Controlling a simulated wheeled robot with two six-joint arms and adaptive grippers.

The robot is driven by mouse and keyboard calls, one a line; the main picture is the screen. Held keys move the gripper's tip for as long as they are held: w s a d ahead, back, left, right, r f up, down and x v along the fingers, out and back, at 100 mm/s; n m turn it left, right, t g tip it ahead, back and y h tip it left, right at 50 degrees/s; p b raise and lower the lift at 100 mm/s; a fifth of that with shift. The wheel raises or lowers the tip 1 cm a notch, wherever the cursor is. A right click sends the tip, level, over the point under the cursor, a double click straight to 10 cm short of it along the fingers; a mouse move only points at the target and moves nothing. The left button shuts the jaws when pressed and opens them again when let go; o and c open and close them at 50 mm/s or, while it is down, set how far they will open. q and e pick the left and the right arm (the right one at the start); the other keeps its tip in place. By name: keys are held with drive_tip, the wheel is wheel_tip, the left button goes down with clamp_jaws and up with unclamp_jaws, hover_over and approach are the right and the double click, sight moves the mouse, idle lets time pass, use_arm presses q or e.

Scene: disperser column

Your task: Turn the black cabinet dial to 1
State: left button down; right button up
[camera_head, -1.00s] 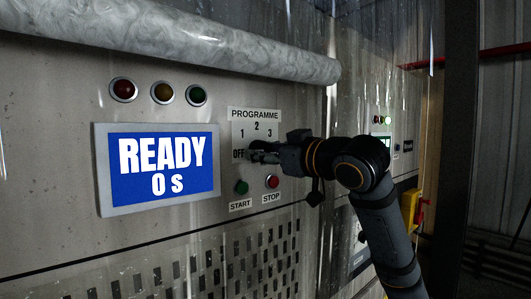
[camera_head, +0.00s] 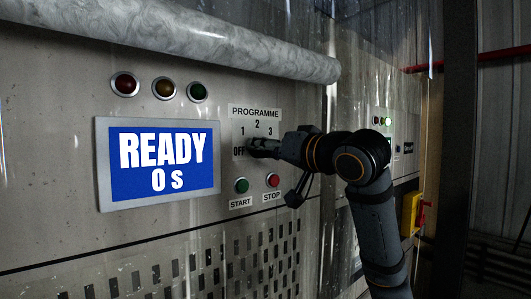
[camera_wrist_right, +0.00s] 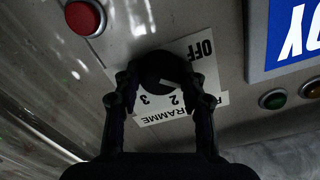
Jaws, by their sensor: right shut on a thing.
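The black dial (camera_wrist_right: 155,70) sits on the white PROGRAMME plate (camera_head: 256,116), marked OFF, 1, 2 and 3. In the wrist view my right gripper (camera_wrist_right: 160,88) has a finger on each side of the dial and is shut on it. A pale mark on the dial points to the lower right there, toward the side of the 1 and 2. Its exact setting is hard to tell, and the 1 is hidden by a finger. In the head view my right gripper (camera_head: 256,147) covers the dial. My left gripper is not in view.
A screen (camera_head: 160,165) reads READY 0 s, left of the plate. A green START button (camera_head: 241,185) and a red STOP button (camera_head: 273,180) sit just below the gripper. A thick grey pipe (camera_head: 200,45) runs above. Several lamps are above the screen.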

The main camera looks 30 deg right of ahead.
sight(257, 104)
drive_tip(key=shift+m, duration=0.4)
drive_tip(key=o, duration=1.2)
drive_tip(key=shift+c, duration=0.2)
drive_tip(key=shift+r, duration=0.1)
wheel_tip(257, 104, up, 9)
drive_tip(key=shift+a+r, duration=0.1)
drive_tip(key=shift+r, duration=0.1)
drive_tip(key=shift+s+r, duration=0.1)
drive_tip(key=shift+r, duration=0.15)
drive_tip(key=shift+d, duration=0.2)
